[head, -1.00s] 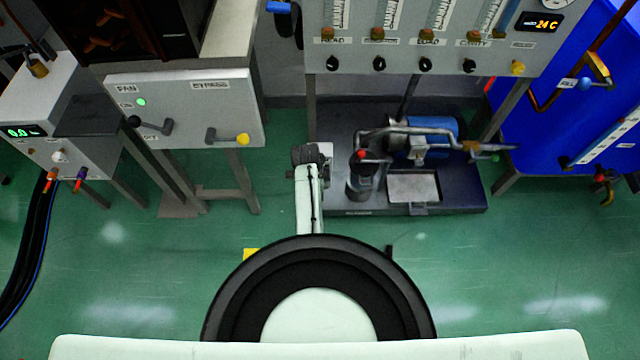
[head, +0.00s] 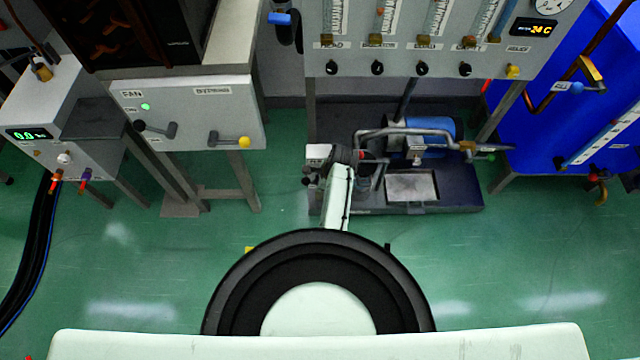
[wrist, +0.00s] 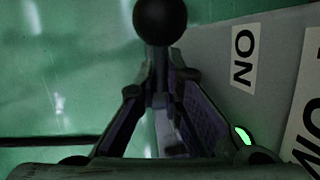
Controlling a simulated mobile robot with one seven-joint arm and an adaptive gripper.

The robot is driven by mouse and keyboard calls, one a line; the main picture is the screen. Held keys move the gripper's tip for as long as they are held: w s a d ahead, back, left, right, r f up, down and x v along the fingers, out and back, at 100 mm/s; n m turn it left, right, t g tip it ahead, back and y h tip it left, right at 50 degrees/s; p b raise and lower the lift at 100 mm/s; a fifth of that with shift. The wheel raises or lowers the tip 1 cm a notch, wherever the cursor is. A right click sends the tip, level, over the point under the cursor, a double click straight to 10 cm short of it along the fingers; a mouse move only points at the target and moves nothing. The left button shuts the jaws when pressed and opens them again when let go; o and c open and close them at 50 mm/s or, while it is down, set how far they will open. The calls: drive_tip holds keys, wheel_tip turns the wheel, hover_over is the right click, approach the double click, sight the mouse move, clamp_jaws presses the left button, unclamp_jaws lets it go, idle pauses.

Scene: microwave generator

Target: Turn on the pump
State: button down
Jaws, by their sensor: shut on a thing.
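The pump (head: 445,127) has a blue cylindrical body with grey pipes and stands on a dark base on the floor in the head view. My arm's end is at its left side, and the fingertips cannot be made out there. In the wrist view, my gripper (wrist: 160,98) is shut on a lever that ends in a black ball knob (wrist: 160,17); the knob sticks out beyond the fingertips. A grey panel beside the fingers bears a white ON label (wrist: 244,56) and a lit green lamp (wrist: 243,135). A second label is cut off at the right edge.
A flowmeter panel (head: 400,55) with several knobs stands above the pump. A blue tank (head: 560,125) is to the right, and a grey FAN and BYPASS box (head: 190,110) with two levers is to the left. The green floor in front is clear.

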drive_tip(key=c, duration=2)
unclamp_jaws()
drive_tip(key=shift+r, duration=0.1)
drive_tip(key=v, duration=1.2)
